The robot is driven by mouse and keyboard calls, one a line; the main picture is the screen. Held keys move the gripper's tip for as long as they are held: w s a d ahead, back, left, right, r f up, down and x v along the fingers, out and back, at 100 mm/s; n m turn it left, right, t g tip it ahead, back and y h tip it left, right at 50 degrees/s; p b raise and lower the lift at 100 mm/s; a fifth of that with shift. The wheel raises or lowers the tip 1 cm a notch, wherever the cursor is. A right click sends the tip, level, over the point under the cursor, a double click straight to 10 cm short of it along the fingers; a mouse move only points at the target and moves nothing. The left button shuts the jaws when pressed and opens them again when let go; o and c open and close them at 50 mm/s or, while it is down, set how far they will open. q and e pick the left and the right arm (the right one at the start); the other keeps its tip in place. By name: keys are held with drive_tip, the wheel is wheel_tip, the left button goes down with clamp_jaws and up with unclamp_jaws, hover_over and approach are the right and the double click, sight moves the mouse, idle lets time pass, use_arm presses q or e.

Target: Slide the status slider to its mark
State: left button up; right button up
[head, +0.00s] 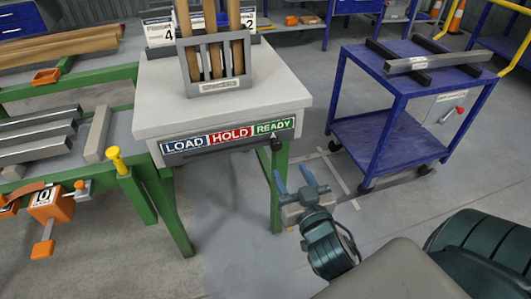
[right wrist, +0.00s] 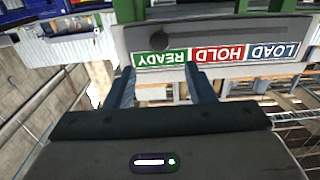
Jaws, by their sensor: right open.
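The status slider is a dark round knob (head: 276,144) on a dark rail below a label strip (head: 228,135) on the front of the white-topped table. The strip reads LOAD in blue, HOLD in red and READY in green. The knob is under the READY section, near the right end. In the right wrist view, upside down, the knob (right wrist: 158,40) shows beside READY. My right gripper (head: 291,168) is open and empty, below and in front of the knob, with its blue fingers apart. In the wrist view the knob lies ahead of the gap between the fingertips (right wrist: 160,70). My left gripper is out of view.
The table (head: 270,90) bears a grey rack (head: 217,86) with wooden handles. A blue cart (head: 395,75) stands to the right with a metal bar on top. A green-framed bench (head: 120,125) with metal bars is at left. Floor is clear between table and cart.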

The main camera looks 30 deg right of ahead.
sight(277, 147)
drive_tip(key=x, duration=0.9)
drive_tip(key=shift+w+d, duration=0.15)
drive_tip(key=shift+w, duration=0.1)
drive_tip(key=shift+c, duration=0.4)
clamp_jaws()
